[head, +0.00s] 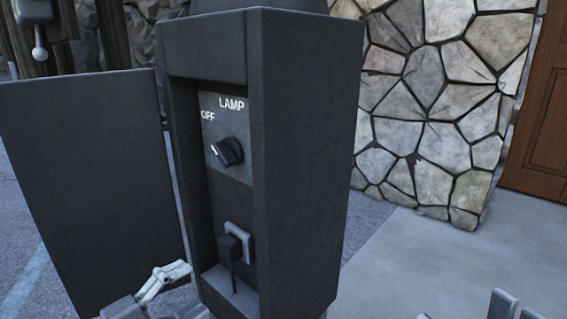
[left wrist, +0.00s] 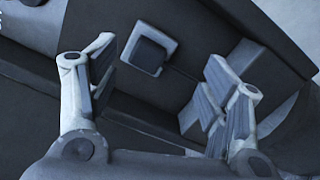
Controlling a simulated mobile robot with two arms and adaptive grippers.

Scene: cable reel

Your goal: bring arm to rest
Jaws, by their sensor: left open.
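My left gripper (head: 172,287) is low in the head view, left of the dark pedestal (head: 305,170) and in front of its open door. In the left wrist view the left gripper (left wrist: 163,68) has its fingers spread, with nothing between them. A black plug (head: 230,252) sits at a pale socket plate (head: 243,235) in the pedestal's recess, a cable hanging below it. A dark block on a pale plate (left wrist: 168,42) shows beyond the fingers.
The pedestal's dark door (head: 90,180) stands open on the left. A rotary knob (head: 228,152) sits under the LAMP label, its white mark toward OFF. A stone wall (head: 435,100) and a wooden door (head: 545,130) stand behind. Pale pavement (head: 410,260) right of the pedestal is clear.

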